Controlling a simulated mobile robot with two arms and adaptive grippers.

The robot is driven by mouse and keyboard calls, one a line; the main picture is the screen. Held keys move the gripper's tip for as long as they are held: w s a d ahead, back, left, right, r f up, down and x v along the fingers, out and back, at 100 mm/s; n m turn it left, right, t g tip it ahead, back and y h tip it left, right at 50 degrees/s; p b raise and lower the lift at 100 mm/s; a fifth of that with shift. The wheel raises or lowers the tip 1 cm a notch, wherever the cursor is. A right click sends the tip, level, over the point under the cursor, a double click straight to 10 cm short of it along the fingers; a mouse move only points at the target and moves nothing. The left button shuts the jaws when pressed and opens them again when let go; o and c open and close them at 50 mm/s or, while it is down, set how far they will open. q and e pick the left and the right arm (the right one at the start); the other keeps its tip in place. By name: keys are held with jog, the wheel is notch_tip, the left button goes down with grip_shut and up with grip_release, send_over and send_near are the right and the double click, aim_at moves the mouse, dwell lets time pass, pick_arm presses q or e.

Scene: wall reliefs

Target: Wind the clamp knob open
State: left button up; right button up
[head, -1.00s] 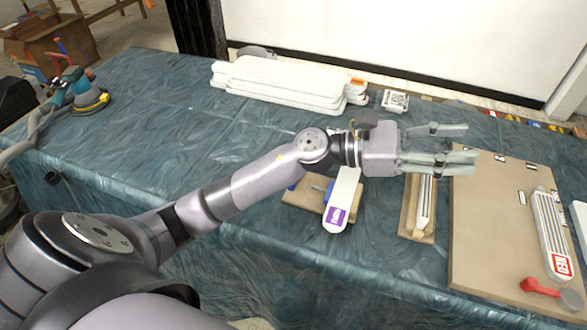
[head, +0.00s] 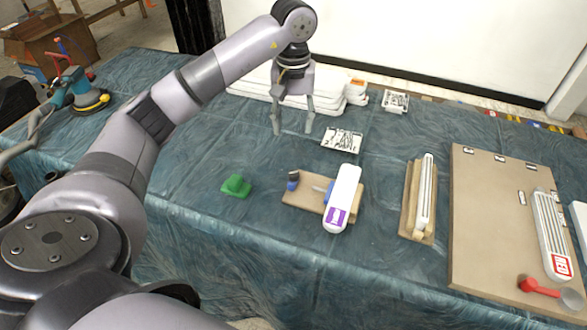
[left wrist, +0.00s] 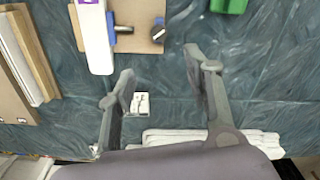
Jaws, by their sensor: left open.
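The clamp is blue with a metal rod (head: 318,189) and sits on a small wooden board (head: 304,201). A dark knob with a blue base (head: 293,179) stands at the board's left end; it also shows in the left wrist view as a dark knob (left wrist: 157,31). A white bar with a purple label (head: 346,189) lies across the board's right part, partly hiding the clamp. My left gripper (head: 293,126) points down, open and empty, beyond the board and apart from the knob. Its spread fingers show in the left wrist view (left wrist: 160,68). My right gripper is out of view.
A green block (head: 236,186) lies left of the board. A small white tray of dark pieces (head: 342,140) lies beyond it. White panels (head: 255,88) are stacked at the back. A wooden strip holder (head: 408,205) and large board (head: 490,220) stand right. The cloth at front left is clear.

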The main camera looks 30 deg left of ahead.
aim_at(293, 173)
pick_arm(q)
notch_tip(293, 173, down, 16)
jog(key=shift+f+p, duration=0.2)
jog(key=shift+p, duration=1.05)
jog(key=shift+c, duration=0.2)
grip_shut()
